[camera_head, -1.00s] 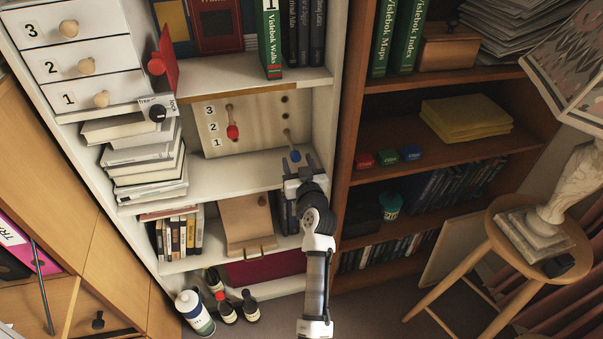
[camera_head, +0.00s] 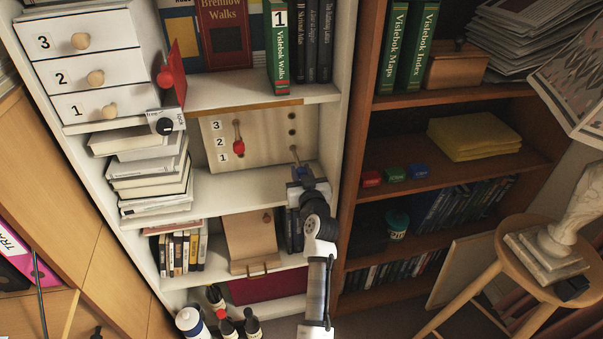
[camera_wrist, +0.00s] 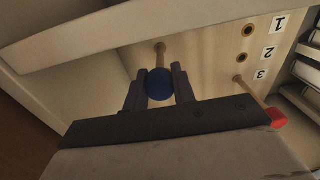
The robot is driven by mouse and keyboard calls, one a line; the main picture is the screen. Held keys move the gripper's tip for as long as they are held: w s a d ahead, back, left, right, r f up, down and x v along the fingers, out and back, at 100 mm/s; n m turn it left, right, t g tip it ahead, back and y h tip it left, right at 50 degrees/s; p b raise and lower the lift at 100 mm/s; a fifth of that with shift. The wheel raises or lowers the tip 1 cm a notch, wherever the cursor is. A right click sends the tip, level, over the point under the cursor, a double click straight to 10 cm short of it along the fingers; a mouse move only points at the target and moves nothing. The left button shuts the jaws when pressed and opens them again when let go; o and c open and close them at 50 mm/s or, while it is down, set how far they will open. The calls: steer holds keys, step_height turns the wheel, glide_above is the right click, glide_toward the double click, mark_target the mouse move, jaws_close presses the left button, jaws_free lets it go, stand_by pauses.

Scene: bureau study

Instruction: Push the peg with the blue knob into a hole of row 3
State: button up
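The pegboard (camera_head: 262,137) stands on a middle shelf, with labels 3, 2, 1 from top to bottom. The peg with the blue knob (camera_head: 298,170) sits in the lowest hole of the right column, level with row 1. Its blue knob (camera_wrist: 160,85) shows between my fingers in the wrist view. My gripper (camera_head: 300,176) has come in from below and its fingers (camera_wrist: 160,76) lie close against both sides of the knob, apparently shut on it. A peg with a red knob (camera_head: 238,147) is in the row 3 hole of the left column; it also shows in the wrist view (camera_wrist: 278,118).
The two upper right-column holes (camera_head: 292,123) are empty. A white shelf (camera_head: 245,187) lies under the board and another shelf edge (camera_head: 262,104) hangs above it. Stacked books (camera_head: 150,175) stand at left. The bookcase side wall (camera_head: 335,140) is close on the right.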

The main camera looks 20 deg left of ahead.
steer(key=c, duration=0.3)
steer(key=shift+v, duration=3.2)
steer(key=shift+r, duration=0.1)
step_height(320, 180, up, 11)
steer(key=s+d+p, duration=0.2)
steer(key=shift+a+x, duration=0.25)
steer(key=shift+x, duration=2.4)
steer(key=shift+b+x, duration=0.45)
steer(key=shift+x, duration=1.7)
steer(key=o, duration=1.5)
